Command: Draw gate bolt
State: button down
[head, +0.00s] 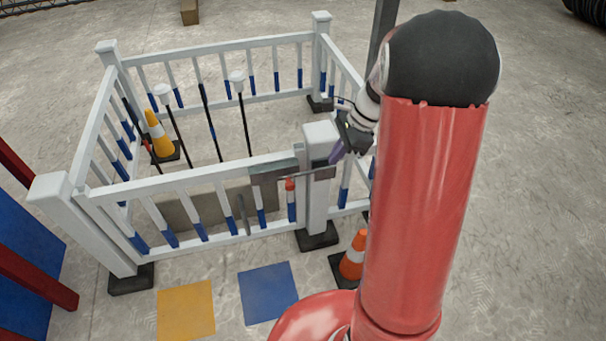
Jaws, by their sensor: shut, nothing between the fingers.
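The white gate (190,180) forms the near side of a white fenced pen with blue-banded bars. A grey metal bolt plate (270,171) sits on its top rail at the right end. A thin bolt rod (305,175) runs from it to a dark keeper (325,171) on the white gate post (317,205), so the rod spans the gap. A small red piece (290,184) hangs below the rod. My gripper (336,157) is shut and empty, its purplish fingertips beside the post near the keeper. Whether it touches is unclear.
An orange cone (353,258) stands just right of the post's black foot (317,238). Another cone (158,135) and several poles with white heads are inside the pen. Yellow (186,309) and blue (268,292) floor squares lie before the gate. My red arm hides the right side.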

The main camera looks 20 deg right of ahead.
jog(key=shift+w+d+f+m, duration=0.3)
jog(key=shift+f+m, duration=0.1)
jog(key=shift+f, duration=0.1)
jog(key=shift+f, duration=0.1)
jog(key=w+a+f, duration=0.1)
jog(key=a+f, duration=0.7)
jog(key=shift+a+f, duration=0.1)
jog(key=shift+a, duration=2.8)
